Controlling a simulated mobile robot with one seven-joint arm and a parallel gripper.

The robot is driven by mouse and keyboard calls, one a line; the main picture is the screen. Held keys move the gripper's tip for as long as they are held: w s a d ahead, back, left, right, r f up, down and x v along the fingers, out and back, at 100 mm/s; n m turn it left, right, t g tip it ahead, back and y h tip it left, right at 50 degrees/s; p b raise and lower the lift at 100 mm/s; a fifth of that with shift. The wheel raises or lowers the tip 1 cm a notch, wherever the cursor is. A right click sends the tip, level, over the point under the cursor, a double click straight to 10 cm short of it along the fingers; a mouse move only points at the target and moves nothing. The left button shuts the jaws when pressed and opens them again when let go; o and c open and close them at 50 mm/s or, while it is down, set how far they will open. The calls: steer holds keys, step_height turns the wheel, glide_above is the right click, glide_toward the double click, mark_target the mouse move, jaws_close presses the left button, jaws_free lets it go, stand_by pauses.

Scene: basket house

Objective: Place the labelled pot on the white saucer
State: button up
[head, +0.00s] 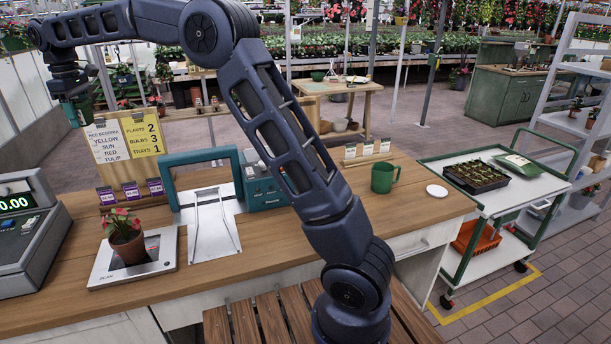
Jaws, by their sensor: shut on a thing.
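My gripper (72,96) is at the upper left, raised above the far left of the counter and pointing down. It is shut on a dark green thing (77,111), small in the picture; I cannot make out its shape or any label. A terracotta pot (128,248) with a pink-flowered plant stands upright on the white scale plate (160,262) at the counter's left; no label on it is readable. The white saucer (437,191) lies flat at the counter's right end, bare and far from my gripper.
A green mug (384,177) stands just left of the saucer. A teal machine (262,185) with an upright frame is mid-counter. A sign board (127,137) and a register (27,230) are at left. A cart (482,200) with a seedling tray is at right.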

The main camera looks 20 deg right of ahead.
steer(key=shift+r, duration=0.95)
steer(key=w+d+m, duration=0.2)
steer(key=w+d, duration=0.5)
steer(key=d, duration=0.6)
steer(key=w+d+m, duration=0.1)
steer(key=w+d, duration=0.5)
steer(key=d, duration=0.7)
steer(key=w+d+m, duration=0.2)
steer(key=w+d, duration=0.5)
steer(key=d, duration=0.7)
steer(key=s+d+m, duration=0.2)
steer(key=s+d, duration=0.1)
steer(key=d, duration=1.8)
steer(key=s+d+m, duration=0.3)
steer(key=d, duration=1.9)
steer(key=m, duration=0.6)
glide_above(437, 190)
step_height(437, 190, down, 38)
steer(key=shift+s+f, duration=0.1)
steer(key=shift+f, duration=0.15)
steer(key=shift+f, duration=0.1)
